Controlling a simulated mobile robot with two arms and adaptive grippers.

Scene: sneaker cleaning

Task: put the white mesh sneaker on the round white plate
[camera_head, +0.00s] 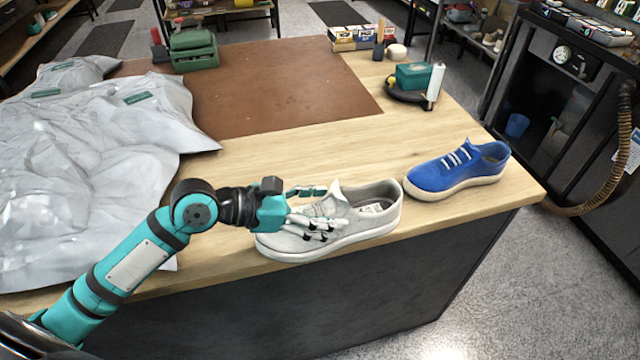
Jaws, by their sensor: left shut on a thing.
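The white mesh sneaker (374,222) is at the front edge of the wooden counter, toe to the left and heel to the right. My left gripper (322,224) comes from the left and is shut on the sneaker around its laces and upper. The fingers cover part of the toe and lace area. The sole reaches the counter's front edge; I cannot tell whether it rests on the top or is slightly raised. No round white plate can be made out. My right gripper is not in view.
A blue sneaker (458,170) stands close to the right of the white one. Grey plastic bags (90,150) cover the left side. A brown mat (280,88) lies behind. A green box (412,75) and a white roll (435,84) stand at the back right. Bare wood lies between.

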